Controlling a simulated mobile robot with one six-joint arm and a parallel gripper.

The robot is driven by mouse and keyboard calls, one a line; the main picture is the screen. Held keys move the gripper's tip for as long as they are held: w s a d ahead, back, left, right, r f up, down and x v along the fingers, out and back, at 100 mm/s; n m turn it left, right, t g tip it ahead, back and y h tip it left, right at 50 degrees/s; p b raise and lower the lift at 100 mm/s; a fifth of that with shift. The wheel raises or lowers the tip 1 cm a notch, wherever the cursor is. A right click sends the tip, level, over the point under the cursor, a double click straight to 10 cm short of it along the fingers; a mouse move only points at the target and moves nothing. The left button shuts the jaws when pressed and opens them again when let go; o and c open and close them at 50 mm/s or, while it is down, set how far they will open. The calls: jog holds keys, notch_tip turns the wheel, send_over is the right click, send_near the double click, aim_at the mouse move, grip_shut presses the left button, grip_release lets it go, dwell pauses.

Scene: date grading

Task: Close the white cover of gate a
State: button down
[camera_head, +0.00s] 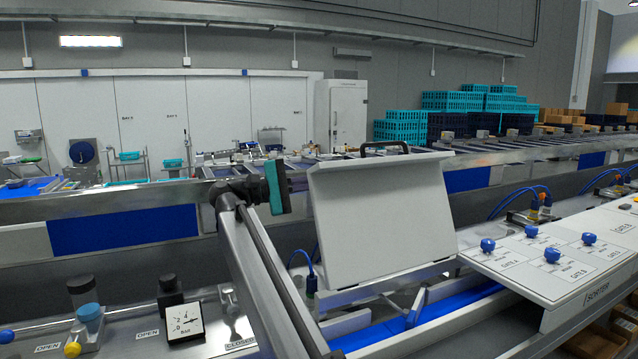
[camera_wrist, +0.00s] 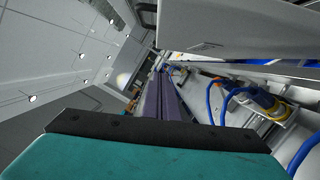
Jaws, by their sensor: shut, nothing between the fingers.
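The white cover (camera_head: 385,225) of the gate stands raised and tilted over the blue conveyor channel, with a black handle (camera_head: 385,148) on its top edge. A broad pale panel, which looks like the cover (camera_wrist: 235,28), fills the top of the wrist view. My gripper (camera_head: 281,186), with teal and black parts, is just left of the cover's upper left edge in the head view. It is shut and empty. Whether it touches the cover cannot be told. In the wrist view my gripper (camera_wrist: 150,130) fills the bottom.
A sorter panel (camera_head: 500,262) with several blue knobs, some labelled gate A and gate B, lies at right. Blue hoses (camera_wrist: 213,100) and fittings lie right in the wrist view. Crates (camera_head: 405,128) are stacked behind.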

aim_at(362, 172)
jog(key=d, duration=0.2)
jog(key=s+d+r, duration=0.1)
jog(key=d, duration=0.5)
jog(key=shift+s+d+r, duration=0.1)
jog(key=shift+s+r, duration=0.05)
jog(key=shift+r, duration=0.25)
jog(key=shift+s+d+r, duration=0.2)
jog(key=shift+s+r, duration=0.1)
jog(key=shift+s, duration=0.2)
